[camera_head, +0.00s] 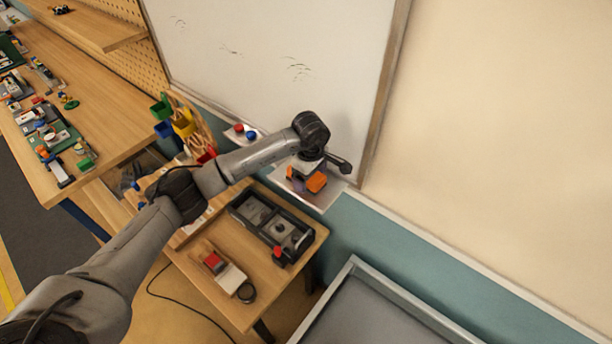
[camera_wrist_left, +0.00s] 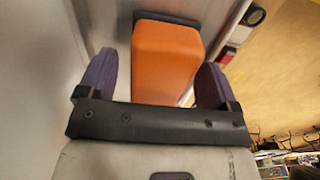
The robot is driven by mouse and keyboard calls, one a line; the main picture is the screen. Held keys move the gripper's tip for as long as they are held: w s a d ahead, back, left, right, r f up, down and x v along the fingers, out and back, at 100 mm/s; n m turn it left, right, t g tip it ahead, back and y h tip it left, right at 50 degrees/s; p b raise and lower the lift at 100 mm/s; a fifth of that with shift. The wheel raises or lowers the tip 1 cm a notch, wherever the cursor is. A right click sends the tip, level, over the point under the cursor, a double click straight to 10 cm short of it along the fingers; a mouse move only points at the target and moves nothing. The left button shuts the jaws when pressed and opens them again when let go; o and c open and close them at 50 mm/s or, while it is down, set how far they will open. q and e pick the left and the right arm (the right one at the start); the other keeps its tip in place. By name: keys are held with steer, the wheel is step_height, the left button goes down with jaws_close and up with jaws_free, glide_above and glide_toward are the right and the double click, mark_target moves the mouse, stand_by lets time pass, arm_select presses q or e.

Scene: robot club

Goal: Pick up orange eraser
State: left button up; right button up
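The orange eraser (camera_head: 317,182) rests on the whiteboard's narrow ledge (camera_head: 325,198), near its right end. It shows large in the left wrist view (camera_wrist_left: 166,60), an orange block with a dark strip at its far end. My left gripper (camera_head: 303,180) is close above the ledge, right at the eraser. In the left wrist view its two purple fingers (camera_wrist_left: 157,75) stand apart, one on each side of the eraser, with a gap visible on the left. The near end of the eraser is hidden behind the gripper's dark bar. My right gripper is not in view.
The whiteboard (camera_head: 270,60) rises directly behind the ledge. Red and blue round items (camera_head: 245,132) sit farther left along it. Below is a small wooden table (camera_head: 210,290) with a black tray (camera_head: 272,225). A grey-rimmed surface (camera_head: 390,310) is at bottom right.

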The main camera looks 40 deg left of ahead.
arm_select(q)
steer(key=c, duration=1)
steer(key=shift+r, duration=0.1)
